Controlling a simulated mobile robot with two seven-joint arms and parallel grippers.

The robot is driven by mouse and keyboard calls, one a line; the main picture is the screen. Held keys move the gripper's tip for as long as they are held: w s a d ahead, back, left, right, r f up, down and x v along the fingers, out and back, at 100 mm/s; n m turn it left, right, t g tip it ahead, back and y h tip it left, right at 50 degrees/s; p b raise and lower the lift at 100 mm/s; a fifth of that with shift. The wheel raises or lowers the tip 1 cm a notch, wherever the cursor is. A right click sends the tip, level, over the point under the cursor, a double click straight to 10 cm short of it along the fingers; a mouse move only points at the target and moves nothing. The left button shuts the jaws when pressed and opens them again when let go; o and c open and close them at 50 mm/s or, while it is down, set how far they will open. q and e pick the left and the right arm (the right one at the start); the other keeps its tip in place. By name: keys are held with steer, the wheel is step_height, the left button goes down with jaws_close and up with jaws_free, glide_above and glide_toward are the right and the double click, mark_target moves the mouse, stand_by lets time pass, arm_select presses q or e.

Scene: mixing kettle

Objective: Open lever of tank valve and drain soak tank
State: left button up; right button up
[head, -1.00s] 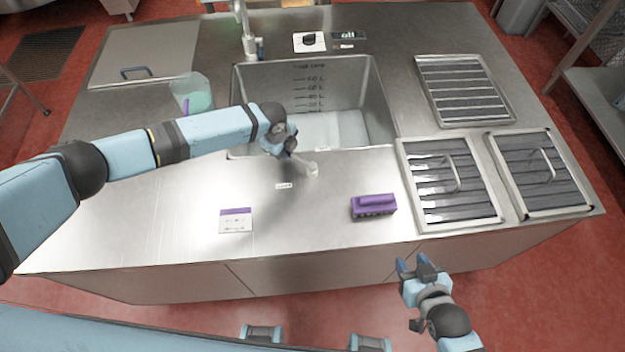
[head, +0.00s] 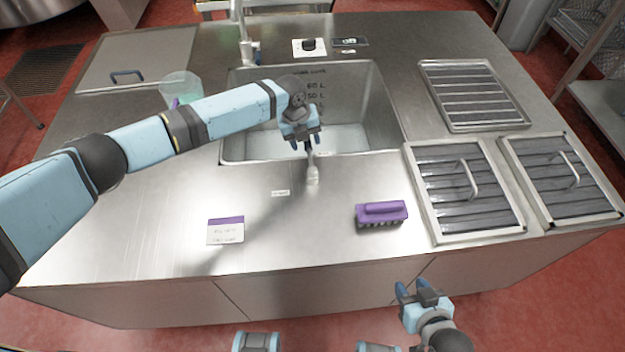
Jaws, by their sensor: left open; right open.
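The soak tank (head: 232,130) is a steel basin sunk in the counter, with litre marks on its back wall and what looks like liquid inside. The valve lever (head: 313,173) is a small pale metal fitting on the counter just in front of the tank's front edge, with a thin part reaching up toward my gripper. My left gripper (head: 308,144) is open, pointing down right above and behind the lever; its tips are close to the lever's upper end, and I cannot tell if they touch. My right gripper (head: 417,290) is open and empty in front of the counter's front edge.
A purple brush (head: 382,213) and a purple-topped card (head: 226,231) lie on the counter. A small label (head: 280,193) is left of the lever. Framed racks (head: 465,190) lie at right. A jug (head: 180,88) and faucet (head: 247,45) stand behind.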

step_height(320, 180, up, 6)
steer(key=p, duration=0.5)
steer(key=shift+a+f, duration=0.1)
steer(key=shift+f, duration=0.1)
